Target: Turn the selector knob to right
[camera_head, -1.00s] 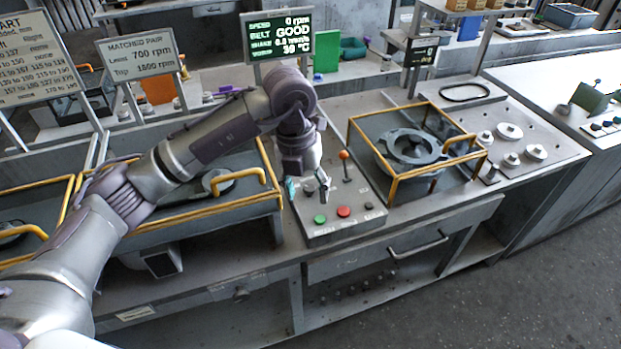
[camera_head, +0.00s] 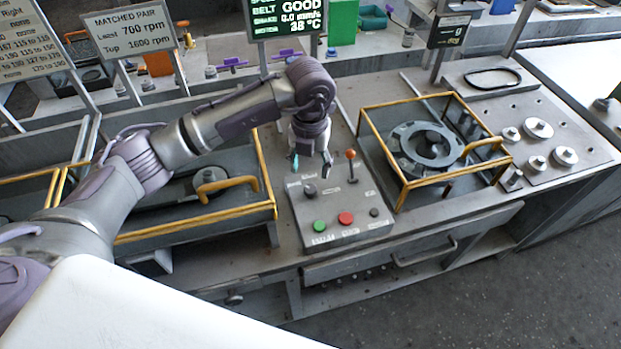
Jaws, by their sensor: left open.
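The control box (camera_head: 345,215) stands on the bench in the middle of the view. A small dark knob (camera_head: 309,189), which appears to be the selector, sits at its upper left; its pointing direction is too small to read. My left gripper (camera_head: 311,164) is open and empty. It points down just behind and above the knob, its fingers apart and clear of it. The box also carries a green button (camera_head: 319,225), a red button (camera_head: 345,218), a small dark knob (camera_head: 374,212) and an orange-tipped lever (camera_head: 351,156). My right gripper is not in view.
A yellow-framed guard (camera_head: 398,182) around a round housing (camera_head: 427,146) stands right of the box. Another yellow-railed bay (camera_head: 262,165) is at the left, under my left arm. A display (camera_head: 286,18) reads "GOOD" behind. The floor in front is clear.

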